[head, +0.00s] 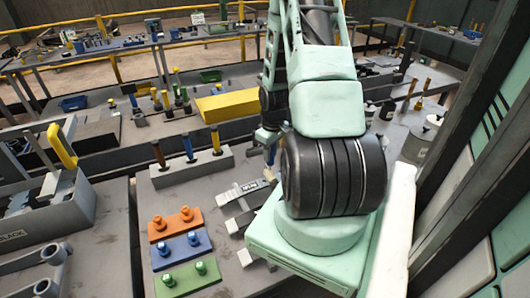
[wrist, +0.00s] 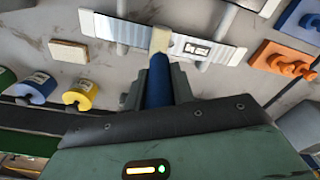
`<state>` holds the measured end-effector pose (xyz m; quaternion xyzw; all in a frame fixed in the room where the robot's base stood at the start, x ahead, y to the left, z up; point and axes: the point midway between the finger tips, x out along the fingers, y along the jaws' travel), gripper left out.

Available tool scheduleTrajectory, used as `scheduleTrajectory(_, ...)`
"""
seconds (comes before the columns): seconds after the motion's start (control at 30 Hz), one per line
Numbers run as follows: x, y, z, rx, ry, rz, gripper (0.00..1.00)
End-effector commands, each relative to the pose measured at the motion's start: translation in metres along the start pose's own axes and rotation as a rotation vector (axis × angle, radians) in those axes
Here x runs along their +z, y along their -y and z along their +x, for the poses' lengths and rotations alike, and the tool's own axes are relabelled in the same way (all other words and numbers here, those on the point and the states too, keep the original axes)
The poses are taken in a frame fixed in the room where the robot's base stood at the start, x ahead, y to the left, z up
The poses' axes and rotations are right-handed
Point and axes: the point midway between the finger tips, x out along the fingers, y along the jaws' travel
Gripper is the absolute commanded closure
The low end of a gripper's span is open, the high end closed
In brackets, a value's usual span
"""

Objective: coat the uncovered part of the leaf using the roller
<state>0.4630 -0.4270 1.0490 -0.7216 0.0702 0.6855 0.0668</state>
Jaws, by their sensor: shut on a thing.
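The leaf is a flat silver-grey strip with a small label, lying across the top of the wrist view (wrist: 112,29); in the head view (head: 236,192) it lies on the bench left of my arm. My gripper (wrist: 158,88) is shut on the blue handle of the roller (wrist: 159,68). The roller's cream head overlaps the middle of the leaf in the wrist view, left of the label; whether it touches is unclear. Bright and duller grey areas show on the leaf, but I cannot tell which part is coated. My arm hides most of the gripper in the head view.
Orange (head: 174,223), blue (head: 182,249) and green (head: 188,278) plates with knobs lie left of the leaf. A grey block (head: 192,170) with upright handles stands behind. Blue (wrist: 37,88) and yellow (wrist: 83,94) labelled cylinders and a cream block (wrist: 68,50) lie near the gripper.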

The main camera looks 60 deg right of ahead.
Motion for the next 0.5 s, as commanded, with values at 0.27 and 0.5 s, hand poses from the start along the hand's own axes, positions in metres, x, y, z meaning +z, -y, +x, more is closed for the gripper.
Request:
scheduleTrajectory(0.27,0.008,-0.016,0.001,-0.001,0.001,0.002,1.00)
scheduleTrajectory(0.5,0.014,-0.027,0.000,0.000,0.001,0.004,1.00)
